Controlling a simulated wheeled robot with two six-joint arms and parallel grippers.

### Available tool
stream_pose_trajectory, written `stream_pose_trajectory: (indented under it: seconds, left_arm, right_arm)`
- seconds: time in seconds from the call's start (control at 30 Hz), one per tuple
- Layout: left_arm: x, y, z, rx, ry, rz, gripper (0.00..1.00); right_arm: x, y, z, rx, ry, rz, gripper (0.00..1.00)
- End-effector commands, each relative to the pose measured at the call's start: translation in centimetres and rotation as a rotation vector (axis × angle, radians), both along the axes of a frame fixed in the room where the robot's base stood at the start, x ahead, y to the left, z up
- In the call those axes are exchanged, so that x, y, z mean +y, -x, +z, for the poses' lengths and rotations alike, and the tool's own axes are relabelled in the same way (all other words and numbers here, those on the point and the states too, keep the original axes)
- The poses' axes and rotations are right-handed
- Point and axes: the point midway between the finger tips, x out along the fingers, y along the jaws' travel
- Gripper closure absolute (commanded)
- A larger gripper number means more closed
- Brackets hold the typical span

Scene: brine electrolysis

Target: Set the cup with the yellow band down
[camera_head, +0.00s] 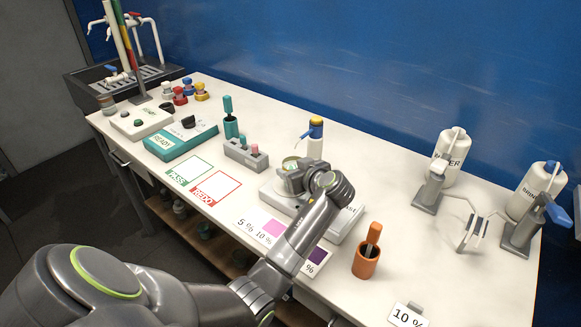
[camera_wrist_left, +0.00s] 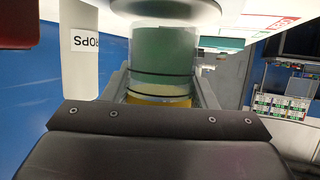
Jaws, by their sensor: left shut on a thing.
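The cup with the yellow band (camera_wrist_left: 165,62) is between the fingers of my left gripper (camera_wrist_left: 163,90) in the left wrist view. It is clear, with green contents, dark lines and a yellow band at the finger end. My right gripper is not in view.
A grey block (camera_head: 240,158) and the PASS and REDO squares (camera_head: 215,187) lie to the left. An orange pot (camera_head: 366,262) stands to the right.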

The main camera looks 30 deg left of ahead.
Motion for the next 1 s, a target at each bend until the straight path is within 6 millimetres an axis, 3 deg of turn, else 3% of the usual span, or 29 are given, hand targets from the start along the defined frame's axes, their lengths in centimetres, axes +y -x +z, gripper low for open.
stream_pose_trajectory:
  seconds: [0.17, 0.33, 0.7, 0.73, 0.9, 1.0]
  left_arm:
    - [1.7, -0.8, 0.3, 0.0, -0.003, 0.001, 0.76]
    - [1.5, -0.8, -0.9, 0.0, 0.0, -0.001, 0.76]
    - [1.5, -0.7, -1.3, -0.001, -0.001, -0.001, 0.76]
    - [1.5, -0.7, -1.4, 0.0, 0.0, -0.001, 0.47]
    - [1.5, -0.7, -1.3, 0.001, 0.001, -0.001, 0.26]
    - [1.5, -0.7, -1.3, 0.001, 0.001, -0.001, 0.26]
  right_arm:
    - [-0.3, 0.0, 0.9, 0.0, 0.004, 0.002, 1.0]
    - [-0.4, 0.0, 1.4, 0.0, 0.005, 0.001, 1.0]
    - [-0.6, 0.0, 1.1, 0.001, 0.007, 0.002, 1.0]
    - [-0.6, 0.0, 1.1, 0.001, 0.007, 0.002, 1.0]
    - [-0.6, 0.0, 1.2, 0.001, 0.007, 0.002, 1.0]
    - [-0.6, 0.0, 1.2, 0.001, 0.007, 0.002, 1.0]
